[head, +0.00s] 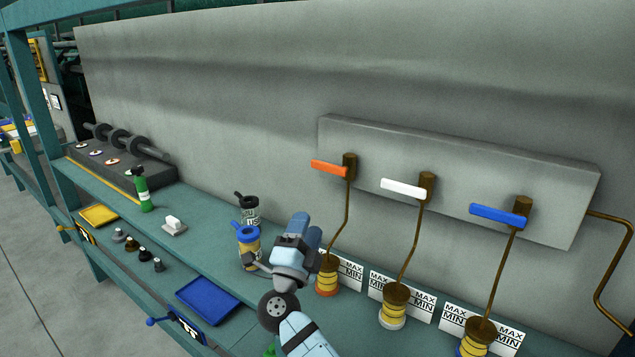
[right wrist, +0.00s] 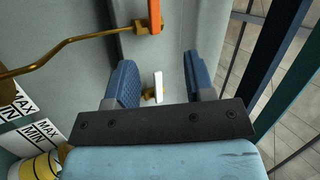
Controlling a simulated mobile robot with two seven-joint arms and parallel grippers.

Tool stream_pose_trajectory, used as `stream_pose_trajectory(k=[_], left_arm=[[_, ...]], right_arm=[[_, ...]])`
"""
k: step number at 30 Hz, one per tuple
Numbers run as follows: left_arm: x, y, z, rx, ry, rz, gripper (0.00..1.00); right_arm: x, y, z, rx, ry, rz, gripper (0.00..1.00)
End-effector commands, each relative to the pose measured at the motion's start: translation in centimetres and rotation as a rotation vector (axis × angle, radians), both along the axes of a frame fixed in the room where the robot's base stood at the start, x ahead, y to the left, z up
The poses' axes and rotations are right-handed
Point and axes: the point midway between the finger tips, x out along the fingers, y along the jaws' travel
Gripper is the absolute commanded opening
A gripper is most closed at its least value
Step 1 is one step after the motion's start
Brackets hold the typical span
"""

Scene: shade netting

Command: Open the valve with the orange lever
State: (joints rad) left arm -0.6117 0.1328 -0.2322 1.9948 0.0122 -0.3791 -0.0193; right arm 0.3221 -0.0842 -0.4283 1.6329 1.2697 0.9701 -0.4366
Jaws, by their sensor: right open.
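The orange lever (head: 329,168) sticks out to the left, roughly level, from its brown valve at the left end of the grey wall panel. A thin brown pipe runs from this valve down to a yellow pot with an orange base (head: 326,291). My right gripper (head: 309,228) is below and left of the orange lever, apart from it, with its fingers pointing up. In the right wrist view the orange lever (right wrist: 154,15) is at the top, beyond the open, empty fingers (right wrist: 159,70). My left gripper is not in view.
A white lever (head: 402,188) and a blue lever (head: 498,216) are on the same panel (head: 460,180), to the right. MIN/MAX cards stand behind the pots below. Bottles (head: 248,245) stand left of my right gripper. A blue tray (head: 207,301) lies on the bench.

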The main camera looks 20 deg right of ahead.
Motion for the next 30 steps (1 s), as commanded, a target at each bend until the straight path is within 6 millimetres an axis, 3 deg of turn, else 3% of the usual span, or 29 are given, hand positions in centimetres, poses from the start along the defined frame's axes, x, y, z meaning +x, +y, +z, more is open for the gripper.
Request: stream_pose_trajectory(k=[3,6,15,20,30], left_arm=[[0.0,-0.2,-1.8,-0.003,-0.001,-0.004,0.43],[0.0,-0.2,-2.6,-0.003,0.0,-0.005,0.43],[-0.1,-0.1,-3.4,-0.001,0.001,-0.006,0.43],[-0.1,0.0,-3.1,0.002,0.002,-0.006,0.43],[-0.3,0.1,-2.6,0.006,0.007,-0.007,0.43]], right_arm=[[2.9,0.7,3.0,0.231,0.0,-0.09,0.49],[4.3,1.6,4.8,0.378,0.048,-0.144,0.49],[5.7,3.4,7.1,0.553,0.164,-0.202,0.49],[6.8,1.9,7.3,0.554,0.168,-0.206,0.49],[11.2,-3.8,7.4,0.553,0.166,-0.207,0.49]])
